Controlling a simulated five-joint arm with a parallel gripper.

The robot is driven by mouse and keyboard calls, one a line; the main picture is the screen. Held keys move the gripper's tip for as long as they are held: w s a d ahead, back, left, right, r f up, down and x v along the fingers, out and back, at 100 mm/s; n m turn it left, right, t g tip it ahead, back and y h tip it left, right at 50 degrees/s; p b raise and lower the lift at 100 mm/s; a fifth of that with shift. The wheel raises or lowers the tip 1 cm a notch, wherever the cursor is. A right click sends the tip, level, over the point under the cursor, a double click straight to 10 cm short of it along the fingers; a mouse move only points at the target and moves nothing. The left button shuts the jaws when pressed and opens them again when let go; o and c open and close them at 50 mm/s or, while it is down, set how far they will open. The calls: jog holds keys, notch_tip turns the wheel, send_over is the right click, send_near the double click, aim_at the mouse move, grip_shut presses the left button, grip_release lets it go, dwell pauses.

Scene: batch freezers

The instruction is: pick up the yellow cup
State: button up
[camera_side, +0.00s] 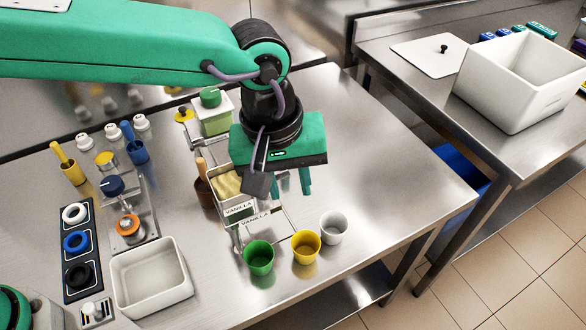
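The yellow cup (306,247) stands upright on the steel table near its front edge. It is between a green cup (259,258) on its left and a white cup (333,228) on its right. My gripper (290,188) is above the table, behind the cups and apart from them. It points down, its fingers stand apart, and I see nothing held between them. A dark box on my wrist partly hides the left finger.
A vanilla-labelled tub (237,208) stands left of my gripper, with a brown cup (205,192) beside it. A white bin (152,284) is at the front left. The right part of the table (400,180) is clear.

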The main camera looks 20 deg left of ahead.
send_over(293, 244)
notch_tip(293, 244, down, 12)
jog(key=shift+d+f, duration=0.1)
jog(key=shift+f, duration=3.8)
jog(key=shift+c, duration=0.3)
grip_shut()
